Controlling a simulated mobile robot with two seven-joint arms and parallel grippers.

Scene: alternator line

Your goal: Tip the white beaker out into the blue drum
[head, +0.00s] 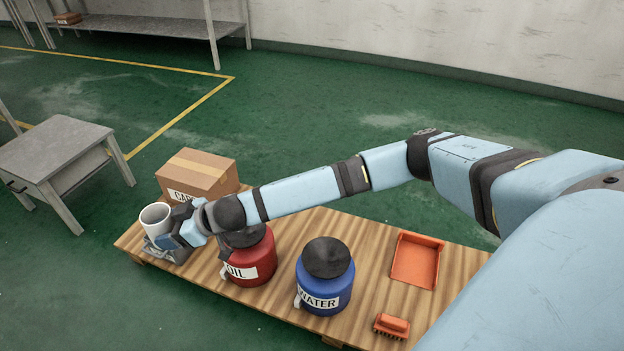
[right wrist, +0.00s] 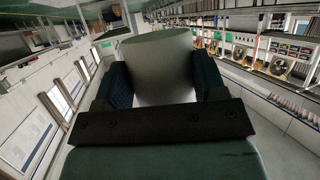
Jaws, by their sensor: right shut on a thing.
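The white beaker (head: 154,214) is upright at the far left end of the wooden pallet, its open mouth facing up. My right gripper (head: 168,234) is shut on it from the right side. In the right wrist view the beaker (right wrist: 160,62) fills the space between the two fingers. A grey thing shows below it, and I cannot tell whether the beaker touches it. The blue drum (head: 325,293), labelled WATER and with a dark rounded top, stands on the pallet well to the right of the beaker. My left gripper is not in view.
A red drum (head: 248,262) labelled OIL stands between beaker and blue drum, under my right forearm. A cardboard box (head: 197,174) sits behind the beaker. An orange tray (head: 416,262) and orange brush (head: 392,325) lie on the pallet (head: 365,262) right of the blue drum.

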